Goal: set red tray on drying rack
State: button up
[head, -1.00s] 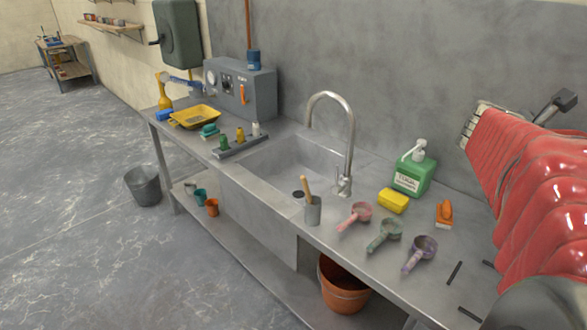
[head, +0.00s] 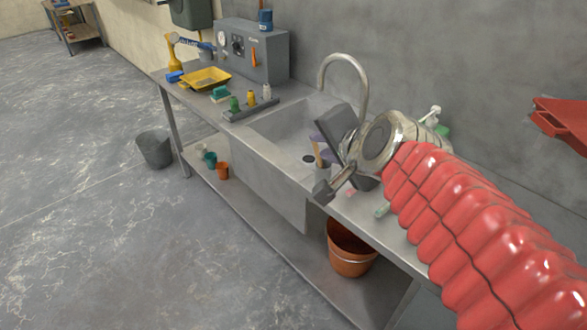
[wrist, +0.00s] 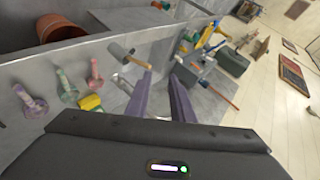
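A red, flat-topped thing (head: 562,122) shows at the right edge of the head view, above the counter and cut off by the frame. It may be the red tray, but I cannot tell for sure. I cannot make out a drying rack in either view. My gripper (head: 322,150) is over the counter and sink area in the head view. Its two purple fingers (wrist: 163,82) show in the wrist view with a gap between them and nothing held. My red-sleeved arm hides much of the counter's right part.
The sink's faucet (head: 345,75) stands behind my gripper. A yellow tray (head: 206,78) and a grey box (head: 255,50) sit at the counter's far end. The wrist view shows several scoops (wrist: 68,88) and a yellow sponge (wrist: 90,103). Open floor (head: 80,240) lies left.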

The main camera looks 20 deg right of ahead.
jog(key=s+a+f+n+g, duration=0.4)
jog(key=s+f+n+g, duration=0.2)
jog(key=s+f+n, duration=0.5)
jog(key=s+n, duration=0.2)
jog(key=shift+s, duration=0.4)
